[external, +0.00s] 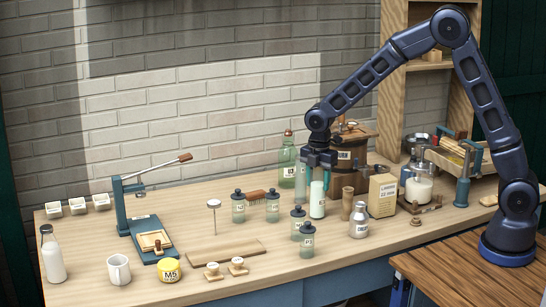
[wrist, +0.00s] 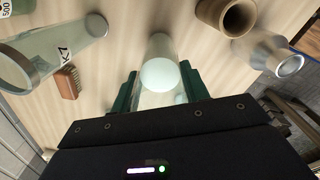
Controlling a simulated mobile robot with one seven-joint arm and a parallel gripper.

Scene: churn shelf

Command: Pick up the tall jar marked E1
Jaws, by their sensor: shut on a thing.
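The fingers are shut on the jar's upper part. No E1 mark is readable on it from these views. I cannot tell whether its base touches the table.
Small dark-lidded jars (external: 298,222) stand left of the held jar. A wooden cylinder (external: 347,203) and a metal bottle (external: 358,222) stand close on its right. A large green bottle (external: 287,163) and a brush (wrist: 67,82) are nearby.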

